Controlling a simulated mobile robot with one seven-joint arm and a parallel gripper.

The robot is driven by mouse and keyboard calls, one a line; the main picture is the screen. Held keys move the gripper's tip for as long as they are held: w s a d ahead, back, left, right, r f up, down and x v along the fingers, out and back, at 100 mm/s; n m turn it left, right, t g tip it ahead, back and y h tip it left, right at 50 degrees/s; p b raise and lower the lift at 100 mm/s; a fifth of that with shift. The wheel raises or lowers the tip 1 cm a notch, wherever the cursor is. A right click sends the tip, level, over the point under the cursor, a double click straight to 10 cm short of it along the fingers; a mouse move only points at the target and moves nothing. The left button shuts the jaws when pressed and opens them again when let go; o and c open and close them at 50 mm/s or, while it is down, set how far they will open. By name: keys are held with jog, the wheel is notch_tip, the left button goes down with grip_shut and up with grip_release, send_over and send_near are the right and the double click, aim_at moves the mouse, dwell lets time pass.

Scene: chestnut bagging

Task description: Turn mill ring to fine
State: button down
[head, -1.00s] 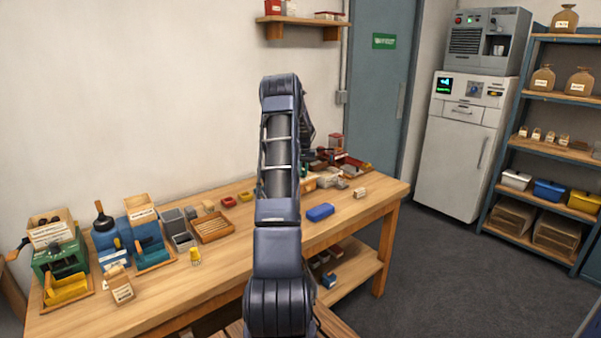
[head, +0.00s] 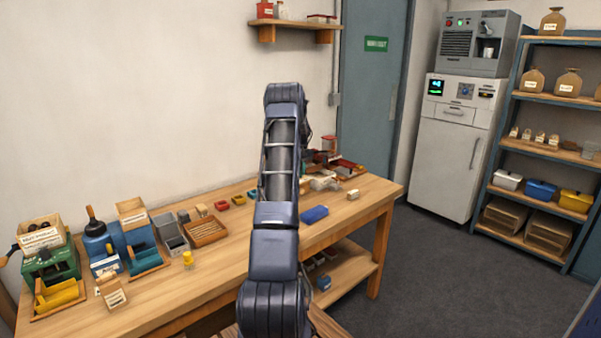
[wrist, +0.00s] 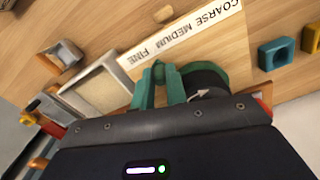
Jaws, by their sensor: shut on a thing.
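A pale label strip (wrist: 185,38) reading COARSE, MEDIUM and FINE shows in the wrist view, with COARSE at the upper right and FINE at the lower left. Below it is a dark round part with a white arrow, which looks like the mill ring (wrist: 206,84); a teal rim curves around its far side. My gripper (wrist: 165,82) is shut at this part, with teal pieces in front of its dark body. How the jaws sit on the ring is partly hidden. In the head view, my arm reaches over the bench and hides my gripper and the mill.
A green machine (head: 50,262) stands at the left end.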

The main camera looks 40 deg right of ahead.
jog(key=c, duration=1.4)
grip_release()
notch_tip(320, 180, up, 11)
